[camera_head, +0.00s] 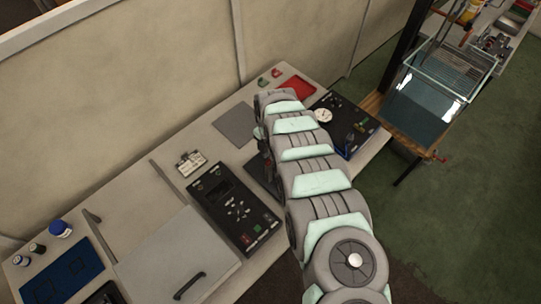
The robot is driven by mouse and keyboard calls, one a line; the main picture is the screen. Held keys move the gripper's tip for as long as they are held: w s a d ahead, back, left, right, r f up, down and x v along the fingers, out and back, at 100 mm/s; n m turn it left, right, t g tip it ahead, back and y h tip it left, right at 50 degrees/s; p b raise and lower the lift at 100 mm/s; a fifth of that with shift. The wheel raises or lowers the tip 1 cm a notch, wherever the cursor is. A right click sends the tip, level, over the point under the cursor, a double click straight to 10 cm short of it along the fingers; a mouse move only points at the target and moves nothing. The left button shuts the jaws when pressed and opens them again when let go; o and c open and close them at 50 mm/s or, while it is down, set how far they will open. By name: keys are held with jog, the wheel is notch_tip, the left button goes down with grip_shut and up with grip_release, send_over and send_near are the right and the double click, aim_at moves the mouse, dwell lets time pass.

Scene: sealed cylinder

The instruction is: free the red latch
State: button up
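I cannot make out a red latch for certain in the head view. Red things that show are a flat red tray (298,87) at the back of the bench and a small red piece (276,72) beside a small green one (263,82). My arm reaches from the bottom right over the bench to its back part. The far end of the arm bends down behind its own links, so the fingers of my gripper are hidden. I cannot see whether it holds anything.
A dark control panel (235,208) with buttons lies left of my arm, and another dark unit (345,122) lies right of it. A glass-sided tank (430,95) stands right.

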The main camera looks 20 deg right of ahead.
jog(key=shift+c, duration=0.4)
grip_shut()
jog(key=shift+m, duration=0.3)
jog(key=m, duration=0.3)
jog(key=shift+s+m, duration=0.2)
jog(key=shift+m, duration=0.2)
jog(key=m, duration=0.4)
jog(key=shift+s+m, duration=0.15)
jog(key=shift+m, duration=0.15)
jog(key=m, duration=0.3)
jog(key=shift+s+a+m, duration=0.15)
jog(key=shift+m, duration=0.15)
jog(key=m+b, duration=0.1)
jog(key=m, duration=0.1)
jog(key=m+b, duration=0.1)
jog(key=m, duration=0.2)
jog(key=shift+s+a, duration=0.15)
jog(key=shift+m, duration=0.3)
